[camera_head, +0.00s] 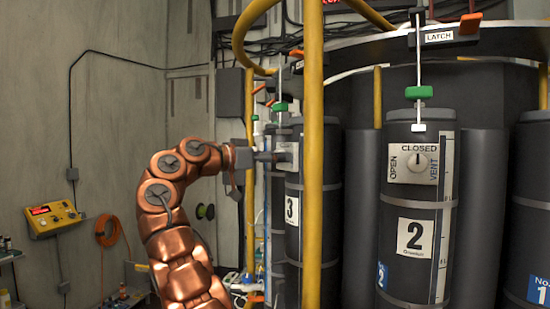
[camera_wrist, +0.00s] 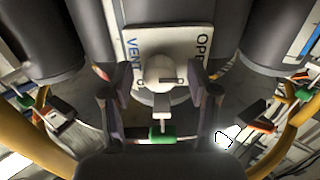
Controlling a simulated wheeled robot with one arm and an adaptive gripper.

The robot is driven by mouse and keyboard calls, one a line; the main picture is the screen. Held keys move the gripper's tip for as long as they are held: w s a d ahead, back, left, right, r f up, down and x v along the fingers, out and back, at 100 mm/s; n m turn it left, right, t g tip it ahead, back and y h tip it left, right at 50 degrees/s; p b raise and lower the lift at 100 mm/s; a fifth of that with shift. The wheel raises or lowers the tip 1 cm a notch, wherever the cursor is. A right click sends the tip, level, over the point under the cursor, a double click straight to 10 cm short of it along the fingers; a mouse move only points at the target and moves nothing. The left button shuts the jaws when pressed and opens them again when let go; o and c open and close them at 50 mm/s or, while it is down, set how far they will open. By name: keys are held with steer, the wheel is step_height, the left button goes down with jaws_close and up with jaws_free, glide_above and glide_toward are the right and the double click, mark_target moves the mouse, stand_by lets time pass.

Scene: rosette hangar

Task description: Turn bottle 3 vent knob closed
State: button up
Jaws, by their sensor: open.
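Bottle 3 (camera_head: 293,240) is a dark cylinder with a white "3" label, partly behind a yellow pole. Its pale vent plate (camera_head: 289,153) faces my gripper (camera_head: 250,156). In the wrist view the vent plate (camera_wrist: 180,38) shows VENT on the left and part of OPEN on the right. The round pale vent knob (camera_wrist: 160,74) sits between my two open fingers (camera_wrist: 160,78), with a gap visible each side. A thin dark mark runs roughly sideways across the knob; I cannot tell which end is its pointer. The CLOSED marking is hidden.
Yellow poles (camera_head: 313,150) stand close right of my gripper. Bottle 2 (camera_head: 416,260) has its own knob (camera_head: 422,162), its mark upright toward CLOSED. A yellow box (camera_head: 54,217) is on the left wall.

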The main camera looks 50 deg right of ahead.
jaws_close()
stand_by(0.6)
steer(key=shift+m, duration=0.3)
steer(key=shift+w+m+p, duration=0.15)
steer(key=shift+m+p, duration=2.75)
steer(key=shift+m, duration=5.7)
